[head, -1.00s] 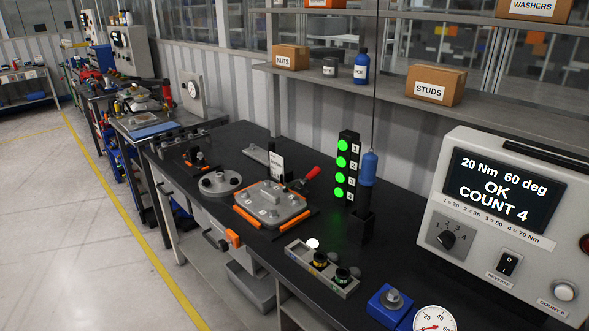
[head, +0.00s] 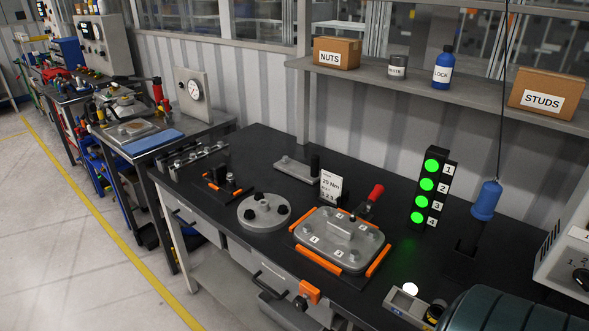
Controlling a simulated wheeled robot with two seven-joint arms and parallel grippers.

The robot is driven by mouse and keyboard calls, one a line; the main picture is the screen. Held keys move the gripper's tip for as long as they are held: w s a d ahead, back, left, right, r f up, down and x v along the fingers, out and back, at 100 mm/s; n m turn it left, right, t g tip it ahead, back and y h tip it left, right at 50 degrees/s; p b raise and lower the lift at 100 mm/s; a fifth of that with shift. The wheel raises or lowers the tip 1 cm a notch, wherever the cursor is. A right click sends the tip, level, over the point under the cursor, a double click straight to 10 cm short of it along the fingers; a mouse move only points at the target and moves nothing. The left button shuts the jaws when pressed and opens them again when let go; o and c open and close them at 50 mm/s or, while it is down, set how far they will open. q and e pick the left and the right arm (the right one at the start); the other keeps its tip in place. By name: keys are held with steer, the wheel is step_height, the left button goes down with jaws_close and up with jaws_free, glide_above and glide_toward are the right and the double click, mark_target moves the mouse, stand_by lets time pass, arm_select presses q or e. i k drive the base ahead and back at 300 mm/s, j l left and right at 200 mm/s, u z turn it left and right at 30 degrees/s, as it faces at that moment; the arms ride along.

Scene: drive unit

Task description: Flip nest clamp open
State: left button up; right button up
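The nest (head: 378,262) is a dark fixture with orange edge strips on the bench. A grey rounded cover plate (head: 325,243) with numbered corners sits in it, with a raised block in its middle. The nest clamp (head: 375,193) has a red handle and stands at the plate's back right corner; the handle slants up and to the right. Whether its dark arm presses on the plate is too small to tell. Neither gripper is in view. A dark green rounded part at the bottom right looks like one of my arm links.
A lit lamp stack (head: 430,190) shows several green lights right of the nest. A blue hanging tool (head: 487,200) stands beside it. A torque card (head: 331,187) stands behind the plate, a round flange (head: 263,213) to its left.

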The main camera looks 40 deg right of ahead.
mark_target(378, 190)
steer(key=i+j+u, duration=0.1)
steer(key=i, duration=0.9)
steer(key=i+z, duration=0.35)
steer(key=i+j+z, duration=0.1)
steer(key=z, duration=0.25)
steer(key=i+j+z, duration=0.2)
steer(key=z, duration=0.15)
steer(key=i+z, duration=0.1)
steer(key=z, duration=0.3)
steer(key=i+j+z, duration=0.1)
steer(key=z, duration=0.3)
steer(key=j+z, duration=0.2)
steer(key=z, duration=0.2)
steer(key=i+j+z, duration=0.1)
steer(key=z, duration=0.3)
steer(key=j+z, duration=0.1)
steer(key=z, duration=0.3)
steer(key=i+j+z, duration=0.1)
steer(key=z, duration=0.3)
steer(key=j+z, duration=0.2)
steer(key=z, duration=0.2)
steer(key=j+z, duration=0.15)
steer(key=z, duration=0.25)
steer(key=j+z, duration=0.55)
steer(key=z, duration=0.15)
